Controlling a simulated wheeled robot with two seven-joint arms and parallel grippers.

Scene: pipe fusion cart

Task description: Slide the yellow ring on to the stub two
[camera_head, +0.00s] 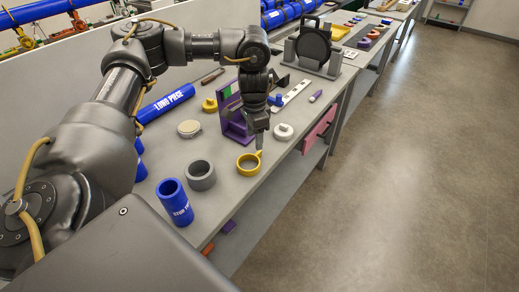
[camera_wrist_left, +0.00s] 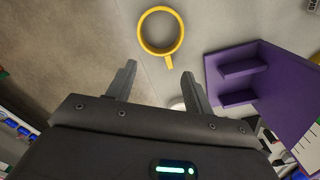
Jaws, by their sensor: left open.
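The yellow ring (camera_head: 248,163) lies flat on the grey table near its right edge, its short handle pointing toward my gripper. It also shows in the left wrist view (camera_wrist_left: 161,31), just beyond the fingertips. My left gripper (camera_head: 259,146) points down above the handle side of the ring. Its two fingers (camera_wrist_left: 157,75) are apart with nothing between them. A blue stub (camera_head: 175,203) with white lettering stands upright at the table's near edge; I cannot read its full label. My right gripper is not in view.
A grey ring (camera_head: 200,175) stands between the blue stub and the yellow ring. A purple bracket (camera_head: 235,122) is close behind my left gripper. A white round part (camera_head: 284,132) lies right of it. A blue long piece (camera_head: 167,103) lies farther back. Open floor is at right.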

